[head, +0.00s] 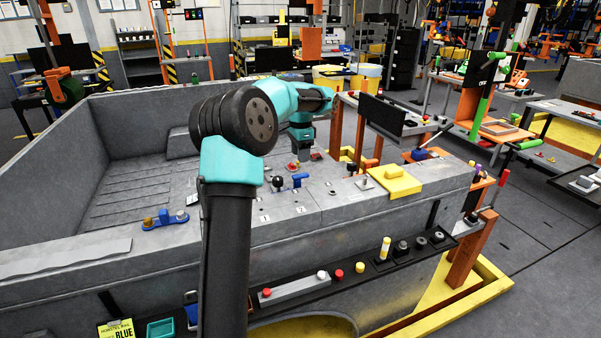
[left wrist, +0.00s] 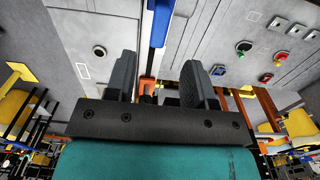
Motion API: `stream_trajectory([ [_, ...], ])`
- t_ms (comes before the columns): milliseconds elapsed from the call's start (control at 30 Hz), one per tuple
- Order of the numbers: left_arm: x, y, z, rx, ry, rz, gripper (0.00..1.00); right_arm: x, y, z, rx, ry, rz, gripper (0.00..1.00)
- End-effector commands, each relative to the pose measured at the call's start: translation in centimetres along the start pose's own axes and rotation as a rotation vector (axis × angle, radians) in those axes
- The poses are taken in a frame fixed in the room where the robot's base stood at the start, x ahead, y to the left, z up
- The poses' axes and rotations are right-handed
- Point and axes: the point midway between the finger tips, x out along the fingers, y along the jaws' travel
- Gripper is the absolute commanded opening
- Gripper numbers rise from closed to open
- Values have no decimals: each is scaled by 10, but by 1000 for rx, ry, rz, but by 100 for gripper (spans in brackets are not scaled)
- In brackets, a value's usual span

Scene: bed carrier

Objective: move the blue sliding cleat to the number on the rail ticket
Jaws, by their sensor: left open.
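The yellow rail ticket (head: 117,329) is at the bottom left of the head view. The word BLUE shows on it, but the picture edge cuts it off and I see no number. A small blue part (head: 299,180), possibly the cleat, sits on the grey bed wall top among small white tags. My left gripper (head: 303,153) is just behind it, partly hidden by my arm. In the left wrist view, my left gripper (left wrist: 158,72) is open. A long blue part (left wrist: 160,24) shows beyond its fingers; I cannot tell if it is the cleat. My right gripper is out of view.
A blue bracket with knobs (head: 165,219) sits left of my arm on the wall top. A yellow block (head: 394,181) is at the right. Red and white knobs line the black front ledge (head: 336,279). The grey bed floor (head: 125,190) is clear.

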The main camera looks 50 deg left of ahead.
Motion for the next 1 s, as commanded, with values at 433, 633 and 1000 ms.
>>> stream_trajectory([
  [433,67,0,0,-1,-1,1,49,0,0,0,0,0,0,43],
  [633,74,0,0,0,0,1,49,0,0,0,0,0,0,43],
  [1000,73,0,0,0,0,0,33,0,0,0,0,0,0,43],
])
